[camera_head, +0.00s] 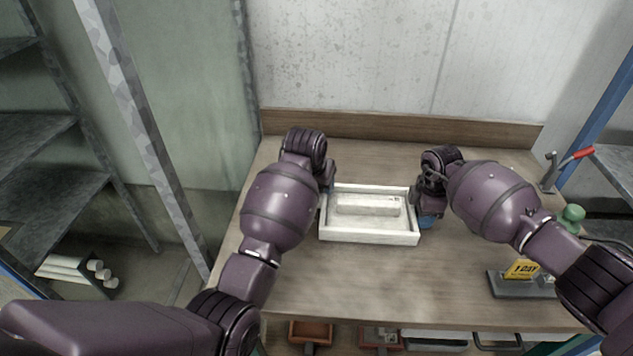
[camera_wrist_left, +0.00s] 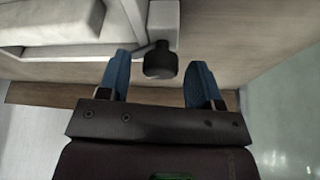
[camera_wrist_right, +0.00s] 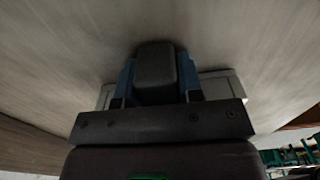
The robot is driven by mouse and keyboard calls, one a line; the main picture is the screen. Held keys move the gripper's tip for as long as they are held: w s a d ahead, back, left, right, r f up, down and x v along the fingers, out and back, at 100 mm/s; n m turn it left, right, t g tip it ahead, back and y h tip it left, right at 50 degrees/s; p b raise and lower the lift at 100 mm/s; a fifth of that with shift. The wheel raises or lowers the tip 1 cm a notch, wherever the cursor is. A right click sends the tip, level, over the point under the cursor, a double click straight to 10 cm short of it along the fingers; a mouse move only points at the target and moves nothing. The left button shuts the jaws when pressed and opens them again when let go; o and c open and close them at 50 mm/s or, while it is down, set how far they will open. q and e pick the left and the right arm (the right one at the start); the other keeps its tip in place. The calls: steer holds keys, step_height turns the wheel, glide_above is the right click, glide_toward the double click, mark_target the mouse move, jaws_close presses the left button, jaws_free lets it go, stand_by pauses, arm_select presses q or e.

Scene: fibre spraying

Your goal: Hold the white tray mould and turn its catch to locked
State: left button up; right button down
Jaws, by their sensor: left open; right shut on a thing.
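The white tray mould (camera_head: 370,238) lies on the bench with a pale raised block in its middle. It also shows at the top left of the left wrist view (camera_wrist_left: 50,50). A dark round knob (camera_wrist_left: 160,62), apparently the catch's, stands beside the tray's edge by a thin grey bar. My left gripper (camera_wrist_left: 160,70) is open, one blue finger on each side of the knob, apart from it. My right gripper (camera_wrist_right: 156,75) is shut on a dark grey grip (camera_wrist_right: 155,62) at the tray's right side. In the head view my left fingers and the catch are mostly hidden.
The wooden bench (camera_head: 400,290) is clear in front of the tray. A yellow sign on a dark base (camera_head: 522,268) and a green knobbed thing (camera_head: 571,216) stand at the right, near my right arm. A red-handled tool (camera_head: 570,165) is at the back right.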

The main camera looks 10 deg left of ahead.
arm_select(q)
steer(key=c, duration=0.9)
steer(key=shift+m, duration=0.4)
steer(key=shift+a+m+g+h, duration=0.15)
steer(key=shift+m+h, duration=0.35)
steer(key=shift+m, duration=0.7)
steer(key=shift+d+m+g+h, duration=0.1)
steer(key=shift+m+g+h, duration=0.3)
steer(key=shift+m, duration=0.8)
steer(key=o, duration=0.9)
steer(key=v, duration=1.2)
steer(key=shift+a, duration=0.2)
